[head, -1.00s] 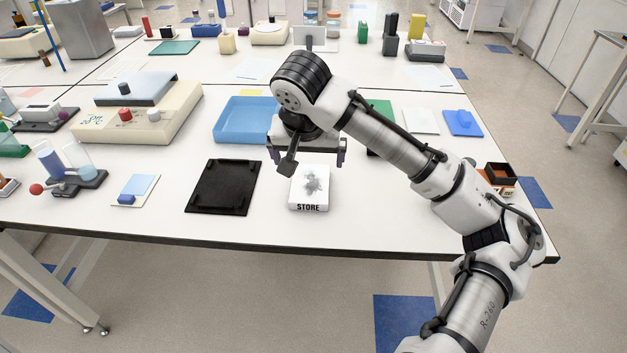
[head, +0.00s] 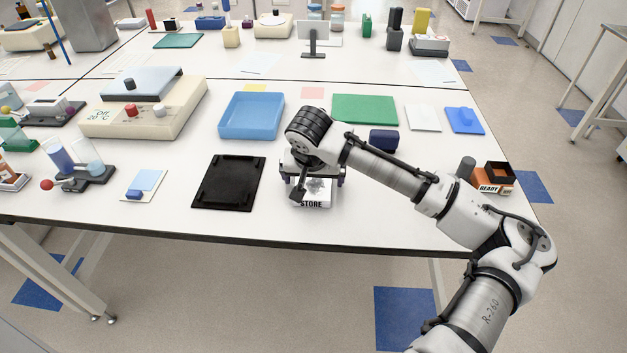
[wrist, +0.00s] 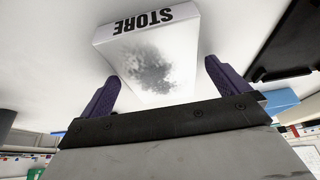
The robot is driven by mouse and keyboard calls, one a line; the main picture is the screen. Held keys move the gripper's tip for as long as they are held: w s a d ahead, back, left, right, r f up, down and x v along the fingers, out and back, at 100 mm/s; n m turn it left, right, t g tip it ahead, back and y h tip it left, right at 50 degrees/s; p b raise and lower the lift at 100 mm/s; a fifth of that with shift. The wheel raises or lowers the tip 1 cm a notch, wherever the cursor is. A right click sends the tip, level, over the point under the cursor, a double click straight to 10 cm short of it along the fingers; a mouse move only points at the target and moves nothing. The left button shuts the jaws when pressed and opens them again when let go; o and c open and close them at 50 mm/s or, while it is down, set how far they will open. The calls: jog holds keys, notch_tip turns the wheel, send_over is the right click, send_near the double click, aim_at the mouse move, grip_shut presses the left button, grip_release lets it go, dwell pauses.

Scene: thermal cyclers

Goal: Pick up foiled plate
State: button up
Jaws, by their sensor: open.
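A white block marked STORE (head: 311,204) sits near the front edge of the table, with a grey mottled patch on top. It also shows in the wrist view (wrist: 185,42). No separate foiled plate is clear; I cannot tell whether this block is it. My gripper (head: 313,181) is open and empty above the back part of the block and hides some of its top. In the wrist view the two purple fingers (wrist: 163,72) are spread wider than the block's near end, one toward each side. Contact with the block is not visible.
A black tray (head: 228,183) lies just left of the block. A blue tray (head: 250,134) is behind it. A green mat (head: 364,109) and a dark blue case (head: 383,141) are behind right. An orange READY box (head: 494,188) stands far right. The table's front edge is close.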

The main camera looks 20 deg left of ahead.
jog(key=c, duration=1.1)
jog(key=shift+o, duration=0.2)
